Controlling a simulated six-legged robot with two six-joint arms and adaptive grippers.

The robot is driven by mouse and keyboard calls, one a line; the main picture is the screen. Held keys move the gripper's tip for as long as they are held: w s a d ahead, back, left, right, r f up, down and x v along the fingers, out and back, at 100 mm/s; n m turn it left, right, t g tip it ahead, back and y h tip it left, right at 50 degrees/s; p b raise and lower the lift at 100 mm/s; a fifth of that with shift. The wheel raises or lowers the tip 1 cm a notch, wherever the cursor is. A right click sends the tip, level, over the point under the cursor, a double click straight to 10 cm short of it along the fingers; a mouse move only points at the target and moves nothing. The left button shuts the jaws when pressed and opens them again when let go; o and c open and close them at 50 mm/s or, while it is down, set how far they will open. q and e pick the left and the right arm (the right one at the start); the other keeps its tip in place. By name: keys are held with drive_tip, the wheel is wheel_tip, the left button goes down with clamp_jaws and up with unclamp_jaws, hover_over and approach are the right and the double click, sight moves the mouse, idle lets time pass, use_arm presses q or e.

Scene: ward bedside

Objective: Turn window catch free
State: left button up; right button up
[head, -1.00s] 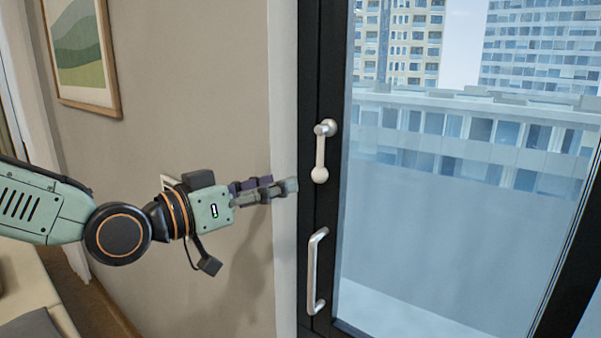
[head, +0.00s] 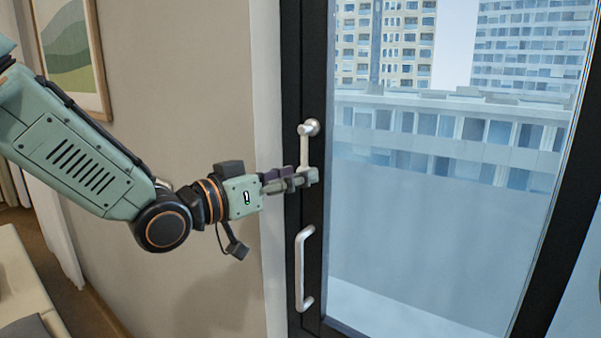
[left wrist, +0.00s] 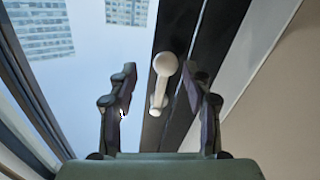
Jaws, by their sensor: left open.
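The window catch (head: 305,150) is a pale lever on the black window frame, hanging down from a round silver pivot at its top. My left gripper (head: 310,178) is open at the lower end of the catch and covers its knob in the head view. In the left wrist view the catch (left wrist: 163,75) stands between the two spread fingers of the gripper (left wrist: 160,95), with a gap on both sides. My right gripper is in neither view.
A fixed silver pull handle (head: 302,268) is on the frame below the catch. The glass pane (head: 420,230) lies to the right, and a beige wall (head: 180,120) with a framed picture (head: 68,45) to the left. A pale surface (head: 25,280) is at lower left.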

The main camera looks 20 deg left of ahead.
use_arm(q)
drive_tip(key=shift+w+f, duration=0.25)
drive_tip(key=shift+w, duration=0.9)
drive_tip(key=shift+s+d+r, duration=0.2)
drive_tip(key=shift+s+d, duration=0.1)
drive_tip(key=shift+d, duration=0.15)
drive_tip(key=shift+c, duration=0.3)
drive_tip(key=shift+w+a+f, duration=0.1)
drive_tip(key=shift+w+a, duration=0.15)
drive_tip(key=shift+a, duration=0.1)
drive_tip(key=c, duration=0.4)
drive_tip(key=shift+s+d, duration=0.15)
drive_tip(key=shift+d, duration=0.1)
drive_tip(key=c, duration=0.5)
drive_tip(key=shift+a, duration=0.1)
clamp_jaws()
